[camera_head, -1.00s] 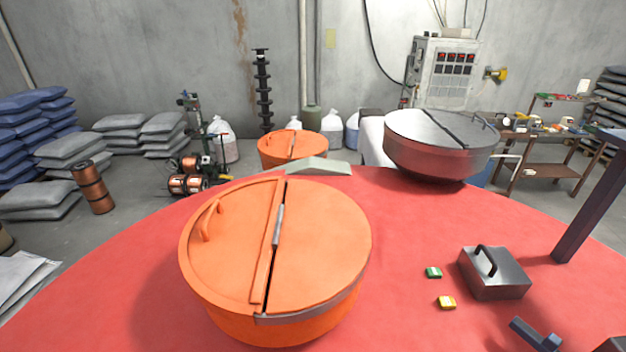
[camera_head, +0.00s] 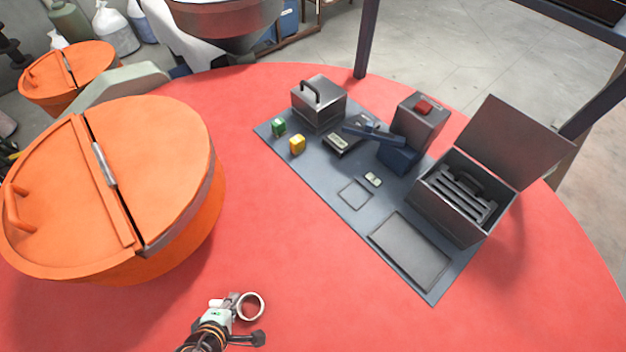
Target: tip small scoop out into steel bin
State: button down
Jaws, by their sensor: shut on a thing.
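My gripper (camera_head: 236,308) is at the bottom, left of centre, above the red surface. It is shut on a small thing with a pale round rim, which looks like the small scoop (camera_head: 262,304). I cannot tell what is inside it. The steel bin (camera_head: 225,22) is a round grey tub at the top left, cut off by the picture edge. Its top is out of view now; a second ago its two-part lid looked closed. My gripper is well apart from it, on the near side.
A large orange lidded tub (camera_head: 150,165) stands left, between my gripper and the steel bin. A grey mat (camera_head: 335,190) holds a handled steel box (camera_head: 318,103), a blue handled thing (camera_head: 397,158) and an open-lidded box (camera_head: 445,205). The red surface (camera_head: 270,220) is clear mid-picture.

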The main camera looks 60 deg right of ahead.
jog(key=w+d+r+n+t+b, duration=0.1)
jog(key=w+d+r+n+b, duration=0.15)
jog(key=d, duration=1.15)
jog(key=s+d+r+n+y+b, duration=0.1)
jog(key=s+d+r, duration=0.3)
jog(key=d, duration=0.4)
jog(key=s+d+r+n+t+y+b, duration=0.1)
jog(key=s+d+r+n, duration=0.2)
jog(key=d, duration=0.5)
jog(key=s+d+r+n+t+y+b, duration=0.1)
jog(key=s+d+r, duration=0.3)
jog(key=d, duration=0.5)
jog(key=shift+s+r+n+y, duration=0.4)
jog(key=shift+s+n+y, duration=0.1)
jog(key=shift+s+n, duration=0.2)
notch_tip(320, 180, down, 9)
jog(key=shift+f+p, duration=0.1)
jog(key=shift+p, duration=0.65)
jog(key=shift+f, duration=0.2)
jog(key=shift+f, duration=0.1)
jog(key=c, duration=1.1)
grip_release()
